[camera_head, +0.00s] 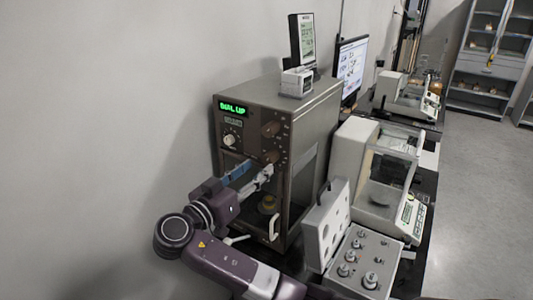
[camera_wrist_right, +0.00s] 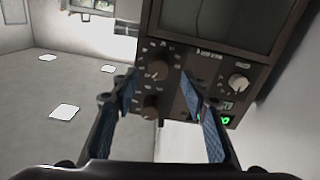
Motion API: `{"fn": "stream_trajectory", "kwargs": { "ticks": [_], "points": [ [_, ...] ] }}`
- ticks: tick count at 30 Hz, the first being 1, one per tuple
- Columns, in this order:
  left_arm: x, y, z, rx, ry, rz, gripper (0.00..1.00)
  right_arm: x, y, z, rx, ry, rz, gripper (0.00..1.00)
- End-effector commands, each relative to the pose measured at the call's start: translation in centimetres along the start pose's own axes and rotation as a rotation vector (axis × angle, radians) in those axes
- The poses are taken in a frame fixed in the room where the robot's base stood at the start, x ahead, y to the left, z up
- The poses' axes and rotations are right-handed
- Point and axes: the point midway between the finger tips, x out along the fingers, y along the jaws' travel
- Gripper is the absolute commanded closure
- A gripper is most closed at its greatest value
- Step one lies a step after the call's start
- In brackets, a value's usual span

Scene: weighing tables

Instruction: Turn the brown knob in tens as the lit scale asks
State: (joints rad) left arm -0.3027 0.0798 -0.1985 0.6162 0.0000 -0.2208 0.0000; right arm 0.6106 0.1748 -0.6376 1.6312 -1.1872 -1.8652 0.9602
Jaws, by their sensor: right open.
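The lit scale (camera_head: 275,100) is a tall grey-brown cabinet with a green display (camera_head: 233,108) that appears to read "DIAL UP". Two brown knobs sit on its right front: an upper one (camera_head: 270,129) and a lower one (camera_head: 271,157). The wrist view, which is upside down, shows the lower knob (camera_wrist_right: 157,70) above the upper one (camera_wrist_right: 151,107). A pale knob (camera_head: 230,140) is on the left of the panel. My right gripper (camera_head: 254,173) is open in front of the panel, fingers either side of the brown knobs in the wrist view; contact cannot be told. My left gripper is not in view.
A brass-coloured object (camera_head: 268,203) is inside the scale behind its front, near a white handle (camera_head: 274,228). A small display device (camera_head: 302,40) is on top.

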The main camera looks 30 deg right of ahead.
Motion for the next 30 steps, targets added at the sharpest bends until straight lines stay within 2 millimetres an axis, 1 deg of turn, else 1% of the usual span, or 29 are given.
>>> {"fn": "stream_trajectory", "kwargs": {
  "ticks": [1, 3, 6, 8, 12, 15, 18, 21, 26, 30],
  "points": [
    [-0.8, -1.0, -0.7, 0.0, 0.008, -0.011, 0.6, 1.0, 0.2, -0.5, -0.003, 0.001, 0.004, 0.59],
    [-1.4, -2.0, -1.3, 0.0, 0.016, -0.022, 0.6, 2.2, 0.2, -0.5, -0.004, 0.002, 0.003, 0.59],
    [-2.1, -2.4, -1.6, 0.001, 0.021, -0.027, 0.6, 3.7, 0.2, -0.4, -0.003, 0.001, 0.003, 0.59],
    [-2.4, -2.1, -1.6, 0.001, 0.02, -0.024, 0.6, 4.4, 0.1, -0.4, -0.003, 0.002, 0.002, 0.59],
    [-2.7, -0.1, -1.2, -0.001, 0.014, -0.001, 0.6, 5.4, 0.1, -0.2, -0.001, 0.0, 0.0, 0.59],
    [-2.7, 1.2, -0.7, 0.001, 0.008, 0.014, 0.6, 5.6, 0.0, -0.1, 0.0, 0.0, -0.001, 0.59],
    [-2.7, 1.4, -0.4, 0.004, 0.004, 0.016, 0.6, 5.6, 0.0, 0.0, 0.0, -0.001, -0.001, 0.59],
    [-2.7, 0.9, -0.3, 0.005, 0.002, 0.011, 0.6, 5.6, 0.0, 0.0, 0.001, -0.001, -0.001, 0.6],
    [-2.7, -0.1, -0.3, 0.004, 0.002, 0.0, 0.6, 5.6, 0.0, 0.0, 0.001, -0.001, -0.001, 0.77],
    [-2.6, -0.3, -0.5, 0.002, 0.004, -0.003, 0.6, 5.6, 0.0, 0.0, 0.001, -0.001, -0.001, 0.93]
  ]
}}
